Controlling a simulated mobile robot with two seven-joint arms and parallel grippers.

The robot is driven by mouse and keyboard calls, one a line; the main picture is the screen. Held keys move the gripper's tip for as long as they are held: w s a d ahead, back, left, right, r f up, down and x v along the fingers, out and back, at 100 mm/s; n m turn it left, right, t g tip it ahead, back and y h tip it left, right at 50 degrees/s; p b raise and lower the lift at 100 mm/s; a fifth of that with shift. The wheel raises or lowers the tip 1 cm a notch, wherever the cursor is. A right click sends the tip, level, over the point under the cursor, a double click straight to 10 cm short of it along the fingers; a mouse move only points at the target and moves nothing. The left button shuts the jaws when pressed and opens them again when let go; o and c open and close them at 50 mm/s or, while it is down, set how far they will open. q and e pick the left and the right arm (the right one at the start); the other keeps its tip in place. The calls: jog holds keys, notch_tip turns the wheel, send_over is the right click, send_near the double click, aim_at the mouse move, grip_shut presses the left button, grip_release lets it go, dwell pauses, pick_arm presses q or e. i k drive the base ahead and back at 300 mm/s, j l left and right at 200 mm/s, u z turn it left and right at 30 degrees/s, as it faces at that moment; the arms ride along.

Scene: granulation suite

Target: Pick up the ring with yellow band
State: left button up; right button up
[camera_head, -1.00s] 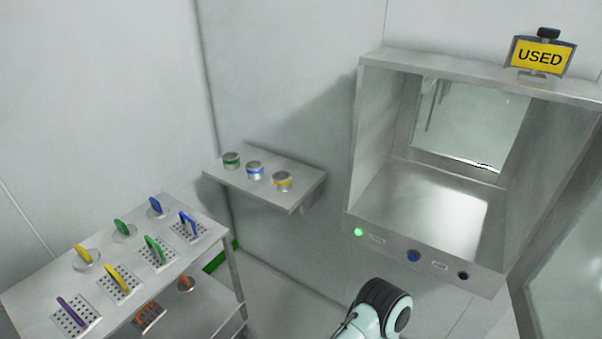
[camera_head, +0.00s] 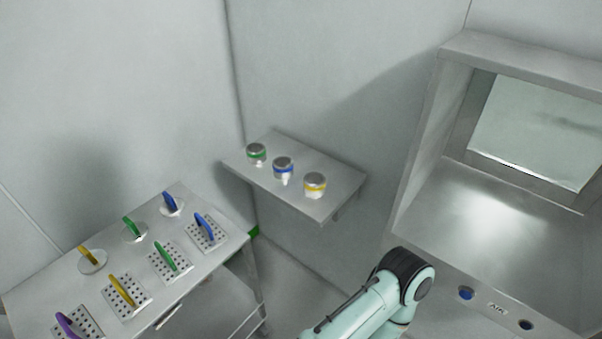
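The ring with yellow band (camera_head: 315,184) stands on a small wall shelf (camera_head: 325,209), at the right end of a row of three. The ring with blue band (camera_head: 283,169) is in the middle and the ring with green band (camera_head: 256,153) is at the left. The three stand apart from each other. One of my arms shows at the bottom centre, below and right of the shelf, apart from the rings. No gripper fingers are visible in this view.
A metal cart (camera_head: 200,267) at the lower left carries several perforated plates and discs with coloured handles. A steel pass-through chamber (camera_head: 440,195) is on the right wall. The shelf's front edge is clear of objects.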

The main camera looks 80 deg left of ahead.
aim_at(319, 179)
jog(key=j+u, duration=0.1)
jog(key=u, duration=0.3)
jog(key=j+u, duration=0.1)
jog(key=u, duration=0.3)
jog(key=i+j+u, duration=0.1)
jog(key=u, duration=0.3)
jog(key=j+u, duration=0.1)
jog(key=u, duration=0.3)
